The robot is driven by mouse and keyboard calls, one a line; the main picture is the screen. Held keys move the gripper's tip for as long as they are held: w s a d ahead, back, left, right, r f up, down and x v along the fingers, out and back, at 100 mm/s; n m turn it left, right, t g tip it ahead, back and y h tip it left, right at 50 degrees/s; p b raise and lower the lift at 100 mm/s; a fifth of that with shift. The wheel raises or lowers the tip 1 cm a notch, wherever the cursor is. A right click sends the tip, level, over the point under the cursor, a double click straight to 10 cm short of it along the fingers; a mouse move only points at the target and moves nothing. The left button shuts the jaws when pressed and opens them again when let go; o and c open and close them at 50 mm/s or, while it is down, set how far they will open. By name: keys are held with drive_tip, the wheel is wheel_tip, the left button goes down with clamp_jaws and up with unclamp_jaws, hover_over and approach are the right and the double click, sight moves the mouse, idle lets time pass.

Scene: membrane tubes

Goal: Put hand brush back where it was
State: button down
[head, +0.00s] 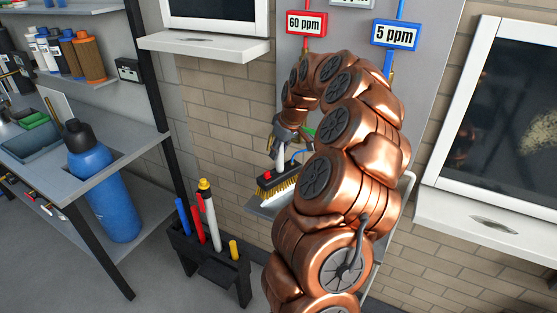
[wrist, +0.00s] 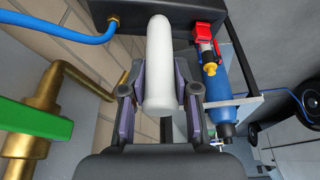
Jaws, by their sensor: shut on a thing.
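The hand brush (head: 276,183) shows in the head view, with a dark top, a red part and yellow bristles pointing down. It is close above a pale ledge (head: 262,207) by the wall. My gripper (head: 280,142) is above the brush, partly behind my copper-coloured arm. In the wrist view my gripper (wrist: 158,108) is shut on a white rounded handle (wrist: 160,65), which runs towards a black block (wrist: 180,12). The bristles are hidden there, and I cannot tell whether the brush touches the ledge.
A black floor rack (head: 212,258) holds several coloured tools left of the ledge. A blue bottle (head: 103,190) stands in the shelving at left. Brass pipework (wrist: 38,125) and a green handle (wrist: 35,122) are close to my gripper. A blue hose (wrist: 60,30) runs to the black block.

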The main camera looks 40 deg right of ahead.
sight(279, 161)
drive_tip(key=shift+f+p, duration=0.5)
drive_tip(key=shift+f, duration=1.55)
drive_tip(key=c, duration=0.9)
unclamp_jaws()
drive_tip(key=shift+o, duration=0.2)
drive_tip(key=b+v, duration=0.3)
drive_tip(key=v, duration=0.9)
drive_tip(key=s+a+n+g+y, duration=0.1)
drive_tip(key=s+a, duration=0.1)
drive_tip(key=a, duration=1.2)
drive_tip(key=s+a+n+g, duration=0.1)
drive_tip(key=s+a, duration=0.2)
drive_tip(key=a, duration=1.1)
drive_tip(key=s+a+f+m+g, duration=0.1)
drive_tip(key=s+a+f, duration=0.1)
drive_tip(key=s, duration=0.5)
drive_tip(key=s+a+f+m+g, duration=0.1)
drive_tip(key=s+a+f, duration=0.2)
drive_tip(key=s, duration=0.4)
drive_tip(key=s+a+f+g+h, duration=0.1)
drive_tip(key=s+a+f, duration=0.2)
drive_tip(key=s, duration=0.4)
drive_tip(key=shift+s+a+m+g, duration=0.2)
drive_tip(key=shift+a+m+g, duration=0.2)
drive_tip(key=shift+a, duration=0.4)
